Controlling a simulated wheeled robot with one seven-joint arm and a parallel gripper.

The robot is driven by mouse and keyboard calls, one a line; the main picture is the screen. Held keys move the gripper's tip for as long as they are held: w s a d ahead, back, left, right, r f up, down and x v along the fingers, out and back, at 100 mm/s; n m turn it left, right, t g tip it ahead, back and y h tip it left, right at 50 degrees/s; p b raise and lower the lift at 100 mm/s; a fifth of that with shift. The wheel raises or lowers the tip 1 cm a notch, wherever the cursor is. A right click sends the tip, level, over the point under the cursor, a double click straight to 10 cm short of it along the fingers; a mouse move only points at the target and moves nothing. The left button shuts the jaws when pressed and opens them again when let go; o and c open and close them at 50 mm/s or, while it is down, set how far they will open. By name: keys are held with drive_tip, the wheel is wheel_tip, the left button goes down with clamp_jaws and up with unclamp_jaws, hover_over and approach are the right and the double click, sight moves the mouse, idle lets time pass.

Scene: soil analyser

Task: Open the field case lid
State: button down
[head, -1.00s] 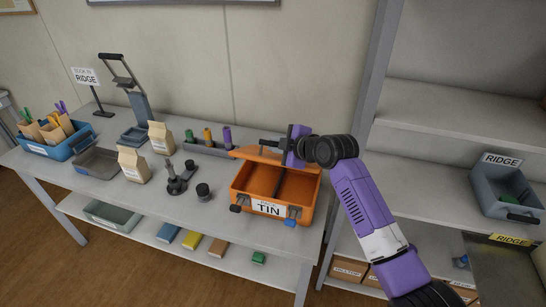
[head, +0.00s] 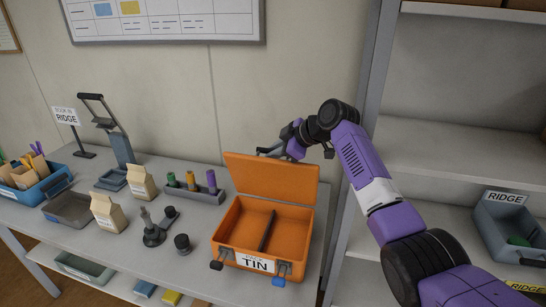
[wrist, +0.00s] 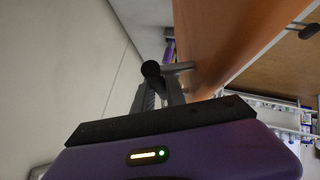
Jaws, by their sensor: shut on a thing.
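The orange field case (head: 235,225) stands on the bench with a TIN label on its front. Its lid (head: 270,180) is raised at the back edge and leans slightly backward, so the case is open. A dark divider (head: 267,230) shows inside, and the two front latches (head: 280,274) hang at the front. My gripper (head: 270,150) is behind the lid's top edge. In the wrist view my gripper (wrist: 158,92) is shut on the lid handle (wrist: 151,69), a dark-ended bar beside the orange lid face (wrist: 225,35). The lid hides part of the grip in the head view.
Left of the case are a small dark cylinder (head: 182,243), a grey tool (head: 153,230), paper bags (head: 108,213) and a rack of coloured tubes (head: 190,185). A shelf upright (head: 360,130) stands close on the right, with a RIDGE bin (head: 510,225) beyond it.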

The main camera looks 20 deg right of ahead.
drive_tip(key=shift+w+d, duration=0.1)
drive_tip(key=shift+w, duration=0.1)
idle(0.3)
drive_tip(key=c, duration=1.4)
unclamp_jaws()
drive_tip(key=shift+o, duration=0.2)
wheel_tip(320, 180, up, 20)
drive_tip(key=b, duration=0.3)
drive_tip(key=shift+f, duration=0.1)
